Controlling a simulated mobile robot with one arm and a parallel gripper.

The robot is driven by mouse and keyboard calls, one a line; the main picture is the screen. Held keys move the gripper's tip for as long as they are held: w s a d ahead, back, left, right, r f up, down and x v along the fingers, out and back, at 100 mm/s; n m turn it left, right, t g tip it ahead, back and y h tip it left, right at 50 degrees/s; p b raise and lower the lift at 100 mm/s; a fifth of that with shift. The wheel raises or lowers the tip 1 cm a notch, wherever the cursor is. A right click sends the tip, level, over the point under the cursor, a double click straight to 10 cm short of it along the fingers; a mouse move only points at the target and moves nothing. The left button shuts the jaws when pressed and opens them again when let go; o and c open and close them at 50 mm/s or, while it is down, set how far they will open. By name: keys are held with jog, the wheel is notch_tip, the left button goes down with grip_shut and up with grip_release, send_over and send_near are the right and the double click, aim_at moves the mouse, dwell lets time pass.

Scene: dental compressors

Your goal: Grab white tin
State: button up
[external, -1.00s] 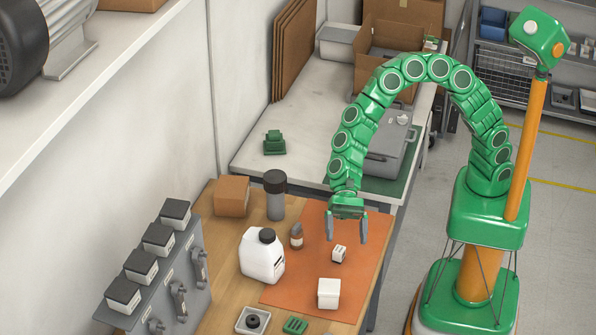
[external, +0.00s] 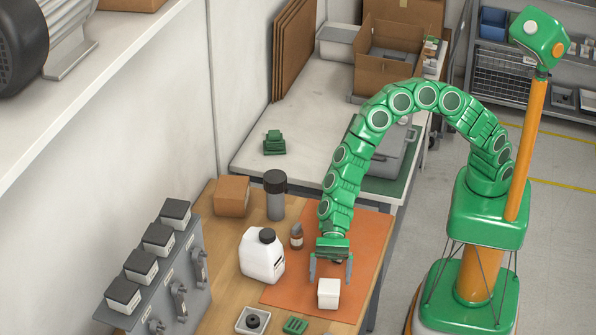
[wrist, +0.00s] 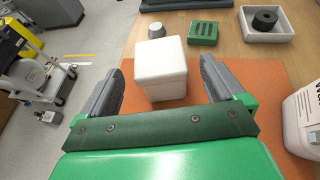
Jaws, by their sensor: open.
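The white tin (external: 328,294) is a small white box with a lid, standing upright on the orange mat (external: 285,290). In the wrist view the tin (wrist: 161,72) lies ahead, between the lines of my two grey fingers. My gripper (external: 331,277) is open and empty, with its fingers pointing down just behind and above the tin. In the wrist view my gripper (wrist: 162,68) has a finger to each side of the tin, with gaps showing. I cannot tell whether the fingertips are level with it.
A white jug (external: 262,257) and a small brown bottle (external: 296,237) stand left of my gripper. A white tray with a black ring (external: 252,321) and a green block (external: 295,325) lie at the front. The mat's right side is clear.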

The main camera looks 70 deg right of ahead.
aim_at(329, 283)
jog(key=x, duration=0.4)
jog(key=shift+d+f, duration=0.2)
jog(key=shift+f, duration=0.15)
jog(key=shift+a+f, duration=0.1)
jog(key=shift+a, duration=0.35)
jog(key=c, duration=1.3)
jog(key=shift+o, duration=0.2)
jog(key=shift+r, duration=0.75)
jog(key=s+d+r, duration=0.7)
jog(key=d+r, duration=0.4)
jog(key=shift+s+d+r, duration=0.25)
jog(key=shift+s+d, duration=0.1)
jog(key=shift+s, duration=0.05)
